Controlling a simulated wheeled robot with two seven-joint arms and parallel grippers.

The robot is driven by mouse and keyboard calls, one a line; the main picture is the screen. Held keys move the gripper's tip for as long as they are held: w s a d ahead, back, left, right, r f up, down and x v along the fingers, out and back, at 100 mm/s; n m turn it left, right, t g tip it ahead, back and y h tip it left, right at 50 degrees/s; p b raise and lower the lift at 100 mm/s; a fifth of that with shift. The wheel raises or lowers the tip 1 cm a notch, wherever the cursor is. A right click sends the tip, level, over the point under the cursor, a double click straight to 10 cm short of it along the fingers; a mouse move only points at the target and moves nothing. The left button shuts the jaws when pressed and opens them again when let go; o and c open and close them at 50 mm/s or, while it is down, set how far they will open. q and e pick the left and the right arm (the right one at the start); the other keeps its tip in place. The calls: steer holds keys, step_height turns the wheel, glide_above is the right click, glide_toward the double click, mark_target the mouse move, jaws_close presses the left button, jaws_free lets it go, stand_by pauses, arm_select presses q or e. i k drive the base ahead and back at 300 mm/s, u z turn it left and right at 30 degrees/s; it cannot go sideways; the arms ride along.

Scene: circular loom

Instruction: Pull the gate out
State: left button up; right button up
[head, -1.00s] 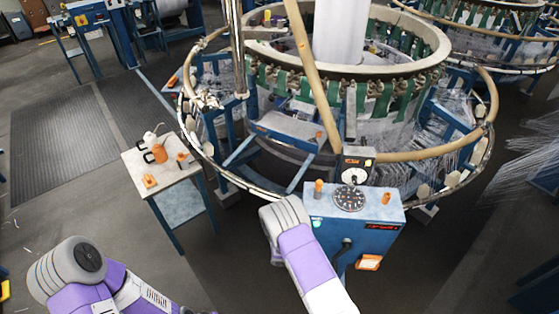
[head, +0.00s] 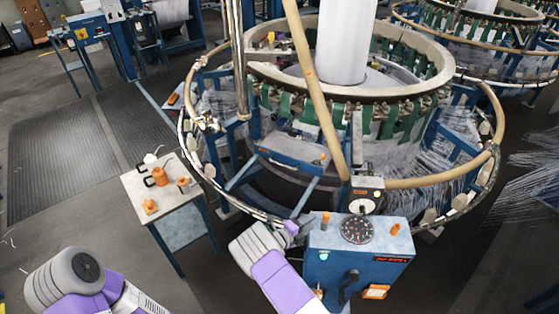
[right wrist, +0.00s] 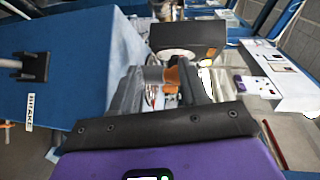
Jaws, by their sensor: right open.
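The loom (head: 250,205) is a large round machine with a low front rail. A blue panel (head: 290,150) with a small orange knob (head: 322,158) sits inside its front opening; I cannot tell for sure that this is the gate.
A small table (head: 165,197) with an orange bottle (head: 159,176) and small orange parts stands left of the loom. The control box has a dial (head: 356,229) and a black handle (head: 348,285).

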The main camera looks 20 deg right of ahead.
mark_target(286, 151)
steer(key=i, duration=1.7)
